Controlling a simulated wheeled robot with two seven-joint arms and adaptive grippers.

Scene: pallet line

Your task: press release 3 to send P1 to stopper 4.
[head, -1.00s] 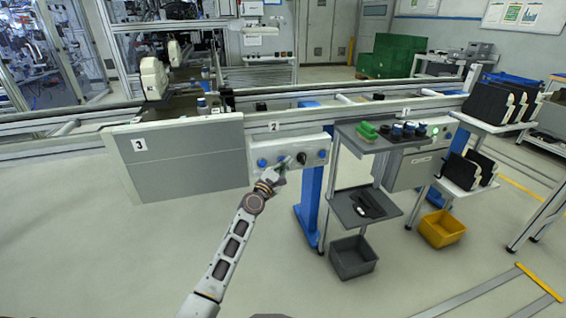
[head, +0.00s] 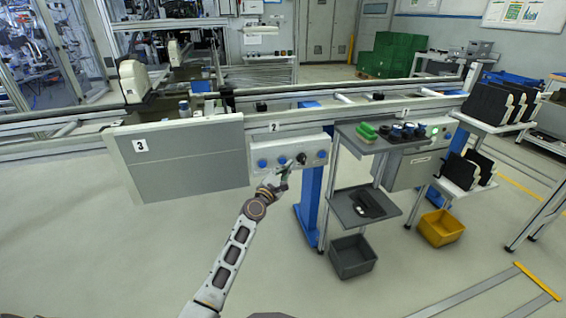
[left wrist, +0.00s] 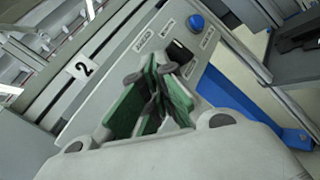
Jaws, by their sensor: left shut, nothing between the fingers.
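The grey control panel (head: 291,152) below label 2 (head: 273,127) carries blue buttons (head: 262,162) and a black knob (head: 302,158). My left gripper (head: 284,172) is shut and empty, just in front of and below this panel. In the left wrist view its green-padded fingers (left wrist: 155,98) cover part of the panel, with the black knob (left wrist: 179,51) and a blue button (left wrist: 196,22) beyond them. A carrier with a small blue-topped part (head: 184,107) and a white upright housing (head: 134,80) stand along the conveyor. I cannot read a P1 mark. My right gripper is not in view.
A large grey cover with label 3 (head: 139,145) hangs left of the panel. A shelf stand (head: 372,142) with green and dark parts is to the right, above a grey bin (head: 352,257). A yellow bin (head: 441,228) stands farther right. The floor at the left is clear.

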